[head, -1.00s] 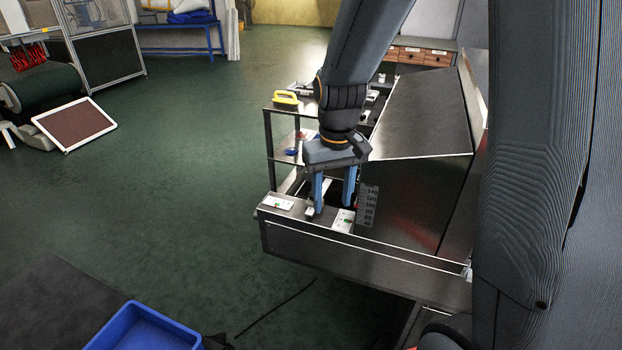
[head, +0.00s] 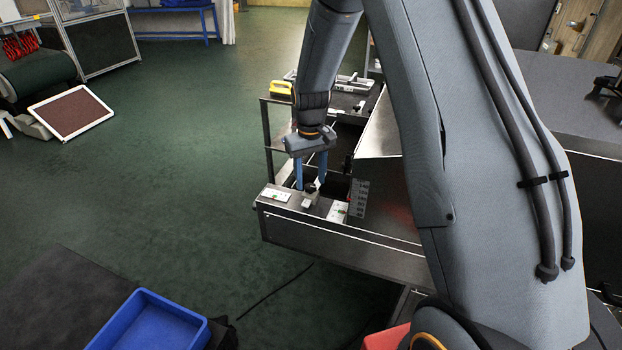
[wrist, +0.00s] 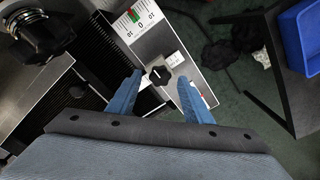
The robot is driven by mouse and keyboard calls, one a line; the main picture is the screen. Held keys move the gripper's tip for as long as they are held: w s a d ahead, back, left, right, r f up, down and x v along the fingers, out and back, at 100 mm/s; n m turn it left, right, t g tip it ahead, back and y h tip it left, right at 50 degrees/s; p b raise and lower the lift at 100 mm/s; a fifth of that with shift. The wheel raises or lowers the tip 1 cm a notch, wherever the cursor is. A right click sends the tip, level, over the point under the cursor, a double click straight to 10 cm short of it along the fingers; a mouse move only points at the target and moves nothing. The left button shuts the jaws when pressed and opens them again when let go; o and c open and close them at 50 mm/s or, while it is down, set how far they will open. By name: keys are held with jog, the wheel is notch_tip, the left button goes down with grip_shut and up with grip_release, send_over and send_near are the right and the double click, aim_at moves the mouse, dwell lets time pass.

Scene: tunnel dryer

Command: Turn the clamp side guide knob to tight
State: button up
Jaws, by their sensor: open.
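The clamp knob is a small black lobed knob (wrist: 159,75) on a pale metal block, in the middle of the wrist view. In the head view the knob (head: 310,188) is small and dark, on the near end of the dryer bench. My gripper (wrist: 159,79) is open, with one blue finger on each side of the knob. A gap shows between the knob and each finger in the wrist view; contact cannot be told. In the head view my gripper (head: 310,184) points down over the block. The knob's tight marking is too small to read.
A scale plate (wrist: 141,24) with a green and red mark lies beyond the knob. A larger black knob (wrist: 36,36) is at upper left of the wrist view. A blue bin (head: 150,322) is at front left.

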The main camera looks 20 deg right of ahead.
jog(key=shift+f, duration=0.75)
jog(key=c, duration=1.1)
jog(key=shift+o, duration=0.2)
